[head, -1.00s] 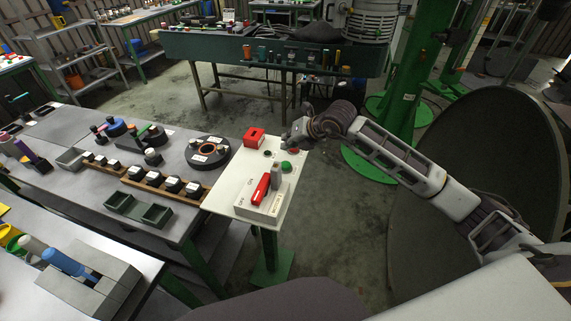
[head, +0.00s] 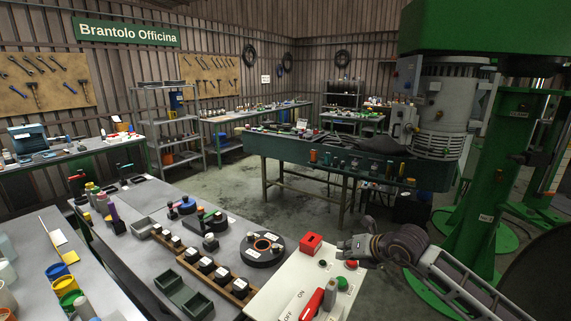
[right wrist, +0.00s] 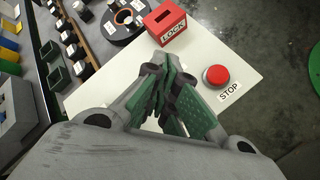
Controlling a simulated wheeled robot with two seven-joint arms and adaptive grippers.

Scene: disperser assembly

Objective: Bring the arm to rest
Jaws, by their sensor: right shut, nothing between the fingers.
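My right arm comes in from the right in the head view. Its gripper (head: 352,247) is over the far right part of the white control panel (head: 283,286), and it also shows in the right wrist view (right wrist: 165,92) with its green-padded fingers together and nothing between them. A red lock block (head: 311,243) stands on the panel just left of the gripper; the wrist view shows it reading LOCK (right wrist: 167,24). A red stop button (right wrist: 216,76) is right of the fingers, apart from them. A red lever (head: 312,303) lies at the panel's near side by ON and OFF. My left gripper is out of view.
A grey table (head: 150,222) left of the panel bears a round black disc (head: 262,249), a wooden rack of black blocks and green trays (head: 182,296). A green machine column (head: 487,200) stands behind my right arm. Open floor (head: 222,185) lies beyond the table.

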